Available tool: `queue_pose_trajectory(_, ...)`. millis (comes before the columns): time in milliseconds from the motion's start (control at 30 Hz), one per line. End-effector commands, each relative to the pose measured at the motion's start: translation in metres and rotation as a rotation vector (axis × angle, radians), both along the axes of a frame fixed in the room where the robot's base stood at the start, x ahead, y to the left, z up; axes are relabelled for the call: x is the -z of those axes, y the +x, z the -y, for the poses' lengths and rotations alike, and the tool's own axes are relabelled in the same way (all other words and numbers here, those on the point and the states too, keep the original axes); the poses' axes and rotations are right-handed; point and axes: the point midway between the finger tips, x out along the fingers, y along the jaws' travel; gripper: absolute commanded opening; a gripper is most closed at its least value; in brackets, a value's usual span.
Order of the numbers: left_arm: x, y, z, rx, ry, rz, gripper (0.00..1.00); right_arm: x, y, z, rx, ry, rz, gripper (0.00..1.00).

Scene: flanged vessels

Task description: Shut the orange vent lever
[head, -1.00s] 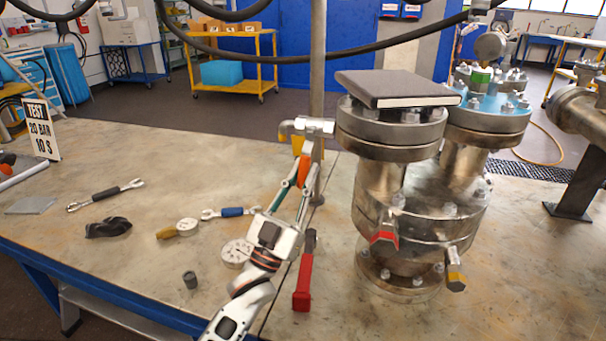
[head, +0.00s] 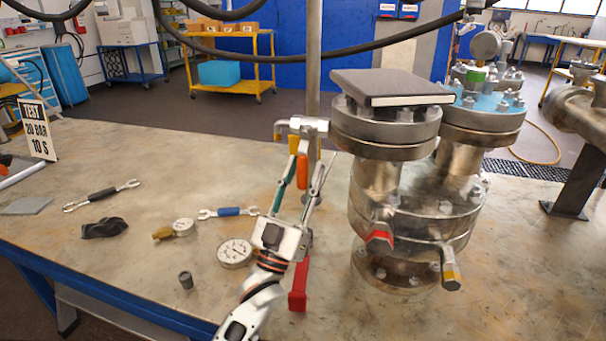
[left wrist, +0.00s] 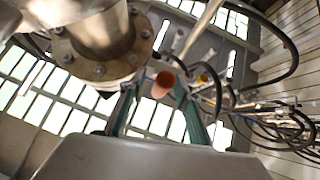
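The orange vent lever (head: 301,171) hangs below a metal valve fitting (head: 308,126) on the upright pipe (head: 314,70), left of the flanged vessel (head: 415,215). My left gripper (head: 306,172) is raised to it from below, with its fingers apart. The lever lies between the fingers in the head view. In the left wrist view, the lever's round orange end (left wrist: 163,84) shows between the two spread green-edged fingers. I cannot tell whether either finger touches it. My right gripper is in neither view.
A dark flat book-like block (head: 392,86) lies on the vessel's top flange. A red-handled tool (head: 299,285) lies on the bench behind my left arm. Gauges (head: 235,252), wrenches (head: 100,195) and a test sign (head: 37,130) are on the left of the bench.

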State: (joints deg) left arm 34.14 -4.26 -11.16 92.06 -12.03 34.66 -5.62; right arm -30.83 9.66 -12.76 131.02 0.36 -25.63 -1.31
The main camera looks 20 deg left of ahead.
Motion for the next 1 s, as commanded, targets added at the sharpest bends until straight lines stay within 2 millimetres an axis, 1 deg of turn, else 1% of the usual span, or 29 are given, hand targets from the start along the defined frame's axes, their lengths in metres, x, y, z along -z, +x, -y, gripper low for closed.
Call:
queue_pose_trajectory(233,0.003,-0.001,-0.001,-0.001,0.002,-0.004,0.33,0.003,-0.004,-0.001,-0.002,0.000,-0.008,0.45)
queue_pose_trajectory(367,0.012,-0.008,-0.002,-0.002,0.003,-0.005,0.33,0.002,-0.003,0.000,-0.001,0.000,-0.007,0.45)
queue_pose_trajectory(733,0.063,-0.059,-0.013,0.000,0.003,-0.006,0.33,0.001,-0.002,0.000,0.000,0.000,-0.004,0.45)
queue_pose_trajectory(900,0.078,-0.075,-0.016,0.000,0.002,-0.004,0.33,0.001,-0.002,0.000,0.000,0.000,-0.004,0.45)
queue_pose_trajectory(1000,0.083,-0.080,-0.017,0.001,0.001,-0.002,0.33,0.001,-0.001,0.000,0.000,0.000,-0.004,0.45)
